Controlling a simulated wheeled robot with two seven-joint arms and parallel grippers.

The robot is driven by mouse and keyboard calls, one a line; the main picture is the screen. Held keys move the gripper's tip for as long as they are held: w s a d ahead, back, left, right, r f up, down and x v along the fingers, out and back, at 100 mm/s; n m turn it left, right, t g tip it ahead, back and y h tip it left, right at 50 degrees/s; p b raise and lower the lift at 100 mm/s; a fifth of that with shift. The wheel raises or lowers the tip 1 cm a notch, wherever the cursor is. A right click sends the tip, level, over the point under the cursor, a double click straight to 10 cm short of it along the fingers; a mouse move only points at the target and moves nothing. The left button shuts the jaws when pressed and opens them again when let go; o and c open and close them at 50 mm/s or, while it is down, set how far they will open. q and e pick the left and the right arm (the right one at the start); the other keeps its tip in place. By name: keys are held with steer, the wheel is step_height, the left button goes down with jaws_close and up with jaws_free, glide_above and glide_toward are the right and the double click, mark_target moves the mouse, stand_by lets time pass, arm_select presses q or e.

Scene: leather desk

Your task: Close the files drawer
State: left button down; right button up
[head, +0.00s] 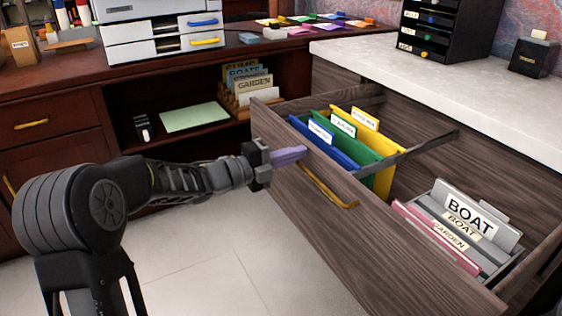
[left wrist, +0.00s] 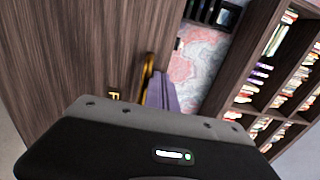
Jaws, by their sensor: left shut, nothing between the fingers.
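The files drawer (head: 345,215) is pulled well out from the grey-brown cabinet in the head view. It has a brass handle (head: 328,189) on its front. Inside are blue, green and yellow folders (head: 345,145) and a grey holder with labelled cards (head: 470,222). My left gripper (head: 290,154) is shut and empty, its purple fingers at the drawer front just above the handle's left end. I cannot tell whether they touch it. In the left wrist view the fingers (left wrist: 158,92) show beside the brass handle (left wrist: 147,68) and wooden front (left wrist: 80,60). My right gripper is not in view.
A pale countertop (head: 430,75) lies above the drawer, with a black organiser (head: 445,30) on it. A dark wooden desk (head: 190,72) with a shelf stands at the left. The tiled floor (head: 215,245) before the drawer is clear.

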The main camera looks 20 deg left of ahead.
arm_select(q)
steer(key=shift+w+d, duration=0.2)
steer(key=shift+w, duration=0.05)
stand_by(0.3)
